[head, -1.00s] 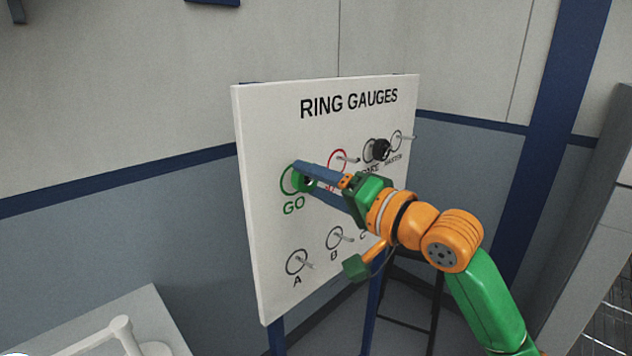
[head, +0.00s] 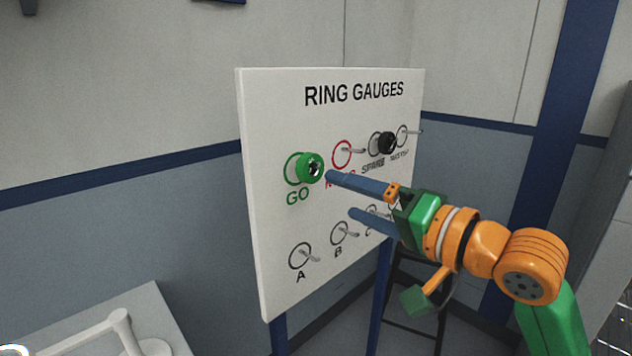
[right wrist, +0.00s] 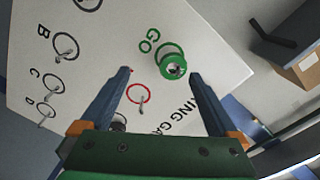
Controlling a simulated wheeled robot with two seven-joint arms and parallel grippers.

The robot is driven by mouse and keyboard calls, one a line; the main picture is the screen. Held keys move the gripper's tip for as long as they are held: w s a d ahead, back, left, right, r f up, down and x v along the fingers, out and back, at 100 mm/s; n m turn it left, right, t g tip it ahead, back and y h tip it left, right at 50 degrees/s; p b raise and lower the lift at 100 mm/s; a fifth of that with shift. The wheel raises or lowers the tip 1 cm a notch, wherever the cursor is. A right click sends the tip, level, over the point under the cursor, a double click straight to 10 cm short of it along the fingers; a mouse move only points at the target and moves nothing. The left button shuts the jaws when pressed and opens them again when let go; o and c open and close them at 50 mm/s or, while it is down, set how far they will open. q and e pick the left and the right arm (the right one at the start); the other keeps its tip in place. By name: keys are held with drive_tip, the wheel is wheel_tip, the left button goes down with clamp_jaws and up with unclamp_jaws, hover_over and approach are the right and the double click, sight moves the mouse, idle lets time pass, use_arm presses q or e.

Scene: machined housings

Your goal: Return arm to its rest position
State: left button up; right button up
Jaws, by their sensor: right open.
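My right gripper (head: 340,194) is open and empty, in front of the ring gauge board (head: 262,215). Its blue fingers point left toward the board, apart from the green ring (head: 311,168). The green ring hangs on the peg at the GO outline in the upper left of the board. In the right wrist view the green ring (right wrist: 174,67) shows beyond the open fingers (right wrist: 159,74), closer to the right one. My left gripper is not in view.
A black ring (head: 386,144) hangs at the SPARE place. The red-outlined peg (head: 343,154) and pegs A (head: 301,256) and B (head: 340,233) are bare. A pale table (head: 100,325) stands at the lower left. A dark stand is behind my right arm.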

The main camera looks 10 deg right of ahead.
wheel_tip(320, 180, down, 24)
drive_tip(key=s+n+g+h, duration=0.2)
drive_tip(key=n+g+h, duration=0.1)
drive_tip(key=g+h, duration=0.1)
drive_tip(key=s+d+f+n+g+h, duration=0.2)
drive_tip(key=s+f+g+h, duration=0.15)
drive_tip(key=s+f, duration=0.7)
drive_tip(key=s+d+f+n+g+h, duration=0.2)
drive_tip(key=s+f+g, duration=0.2)
drive_tip(key=s+f, duration=0.9)
drive_tip(key=f, duration=1.3)
drive_tip(key=s+d+f+g, duration=0.2)
drive_tip(key=s+f, duration=0.7)
drive_tip(key=s, duration=0.3)
drive_tip(key=shift+f, duration=0.15)
